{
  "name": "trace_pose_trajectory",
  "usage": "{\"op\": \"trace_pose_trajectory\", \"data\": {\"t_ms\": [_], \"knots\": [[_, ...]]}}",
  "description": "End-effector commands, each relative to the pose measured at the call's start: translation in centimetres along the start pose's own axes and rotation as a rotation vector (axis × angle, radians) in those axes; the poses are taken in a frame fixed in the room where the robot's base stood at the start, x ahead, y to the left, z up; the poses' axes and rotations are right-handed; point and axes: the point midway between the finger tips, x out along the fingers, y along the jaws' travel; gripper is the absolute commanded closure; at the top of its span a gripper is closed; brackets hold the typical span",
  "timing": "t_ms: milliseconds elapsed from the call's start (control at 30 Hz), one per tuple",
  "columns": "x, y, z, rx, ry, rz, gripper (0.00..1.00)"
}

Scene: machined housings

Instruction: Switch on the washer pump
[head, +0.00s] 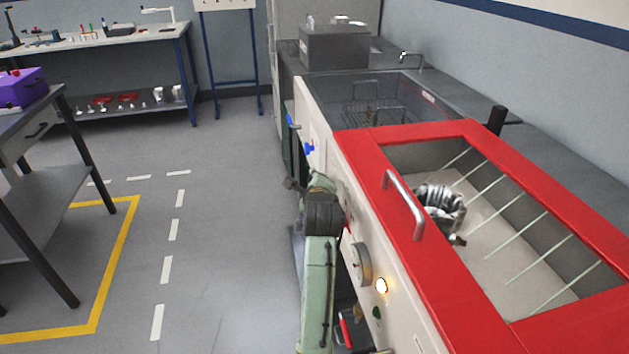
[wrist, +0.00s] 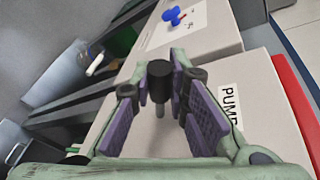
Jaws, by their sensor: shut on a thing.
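The washer has a pale front panel (head: 320,120) and a red-framed lid (head: 355,150) with a window. In the wrist view, a black-capped switch lever (wrist: 160,80) with a grey stem stands out from the panel beside a label (wrist: 230,105) reading "PUMP". My gripper (wrist: 161,68) has its purple-padded fingers on both sides of the lever and is shut on it. In the head view my green arm reaches along the panel and hides the lever. A metal housing (head: 440,203) shows through the lid window.
A blue valve handle (head: 309,148) sits on the panel; it also shows in the wrist view (wrist: 173,16). A gauge (head: 362,263) and a lit yellow lamp (head: 381,286) are nearer. A sink basin (head: 410,88) lies behind.

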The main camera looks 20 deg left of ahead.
Motion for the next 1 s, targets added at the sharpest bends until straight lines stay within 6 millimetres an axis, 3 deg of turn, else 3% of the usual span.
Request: {"op": "trace_pose_trajectory", "data": {"t_ms": [333, 367, 633, 1000], "knots": [[0.01, -0.03, 0.01, 0.005, -0.002, 0.0, 1.0], [0.01, -0.03, 0.01, 0.005, -0.002, 0.0, 0.83], [0.0, -0.04, 0.0, 0.003, -0.001, -0.001, 0.65], [-0.34, -0.02, -0.01, 0.002, -0.001, -0.001, 0.64]]}}
